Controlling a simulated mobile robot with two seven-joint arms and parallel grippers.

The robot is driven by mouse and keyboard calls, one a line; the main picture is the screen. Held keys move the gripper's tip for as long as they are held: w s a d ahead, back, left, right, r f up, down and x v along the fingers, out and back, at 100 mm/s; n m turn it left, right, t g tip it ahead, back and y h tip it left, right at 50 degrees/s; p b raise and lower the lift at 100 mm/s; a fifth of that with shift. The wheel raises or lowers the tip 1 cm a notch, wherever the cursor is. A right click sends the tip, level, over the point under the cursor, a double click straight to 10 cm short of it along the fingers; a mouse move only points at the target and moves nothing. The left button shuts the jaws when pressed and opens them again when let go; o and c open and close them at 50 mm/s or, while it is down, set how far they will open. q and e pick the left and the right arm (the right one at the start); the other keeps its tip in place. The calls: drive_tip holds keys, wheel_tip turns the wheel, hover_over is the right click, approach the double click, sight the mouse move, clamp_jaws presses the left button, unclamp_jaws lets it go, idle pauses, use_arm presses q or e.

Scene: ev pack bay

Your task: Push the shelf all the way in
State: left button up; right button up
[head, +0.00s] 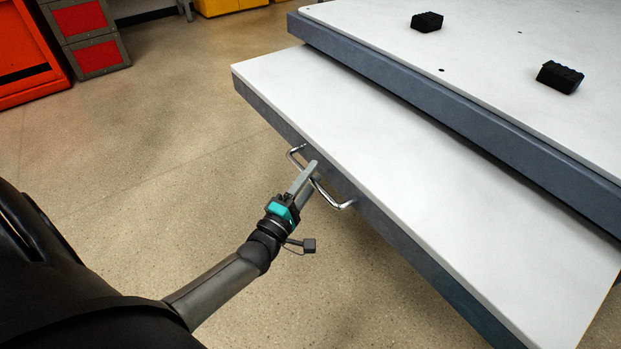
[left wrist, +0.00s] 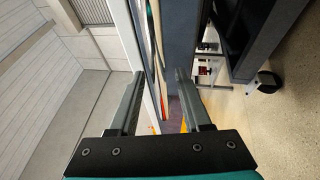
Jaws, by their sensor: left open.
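The shelf (head: 400,160) is a flat white board with a grey front edge, sticking well out from under a thicker white worktop (head: 500,50). A curved metal handle (head: 337,203) is fixed to the shelf's front edge. My left gripper (head: 314,172) reaches this handle from the lower left, its two fingers at the middle of the bar. The fingers are apart, and they also show spread in the left wrist view (left wrist: 158,75). I cannot tell whether they touch the handle. My right gripper is not in view.
Two black blocks (head: 427,22) (head: 559,77) sit on the worktop. Grey and red crates (head: 93,42) and an orange unit (head: 25,60) stand at the upper left. Yellow bins (head: 228,5) are at the back. The floor (head: 150,150) left of the shelf is clear.

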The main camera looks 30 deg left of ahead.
use_arm(q)
clamp_jaws()
idle(0.3)
idle(1.1)
